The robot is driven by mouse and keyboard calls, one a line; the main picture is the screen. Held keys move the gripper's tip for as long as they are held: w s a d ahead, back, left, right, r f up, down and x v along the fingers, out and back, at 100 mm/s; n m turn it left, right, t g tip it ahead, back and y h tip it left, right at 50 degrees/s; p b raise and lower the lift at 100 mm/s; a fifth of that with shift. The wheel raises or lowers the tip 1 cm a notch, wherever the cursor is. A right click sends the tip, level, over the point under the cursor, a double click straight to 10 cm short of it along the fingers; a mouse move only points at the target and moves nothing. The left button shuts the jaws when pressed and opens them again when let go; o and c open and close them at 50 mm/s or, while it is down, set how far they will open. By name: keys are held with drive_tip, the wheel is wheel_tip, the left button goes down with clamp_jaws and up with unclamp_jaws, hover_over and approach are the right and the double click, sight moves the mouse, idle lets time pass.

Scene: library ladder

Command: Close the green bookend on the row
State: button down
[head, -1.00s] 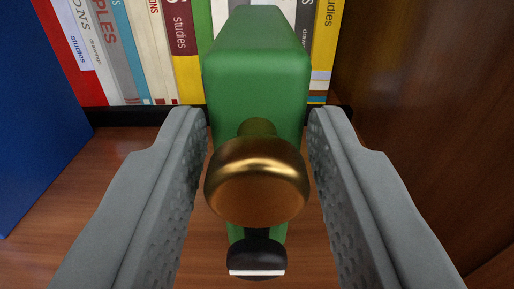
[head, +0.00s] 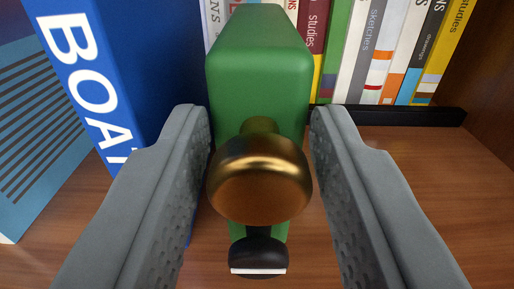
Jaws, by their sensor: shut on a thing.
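The green bookend (head: 260,70) stands upright in the middle of the head view, with a round brass knob (head: 260,180) facing me and a dark foot with a pale edge (head: 258,255) below. My gripper (head: 260,130) is shut on the bookend, one grey finger on each side of it. A blue book with white letters (head: 95,75) stands just left of the bookend. Whether the bookend touches this book is hard to tell behind the left finger. A light-blue striped book (head: 35,130) stands further left.
Several upright books (head: 385,50) stand at the back behind a low black strip (head: 400,116). The wooden shelf (head: 430,170) is clear to the right. A brown wooden side wall (head: 490,90) closes the right end.

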drive_tip(key=shift+d, duration=0.1)
drive_tip(key=c, duration=1.2)
unclamp_jaws()
drive_tip(key=s, duration=1.7)
drive_tip(key=shift+s, duration=0.2)
drive_tip(key=shift+c, duration=0.3)
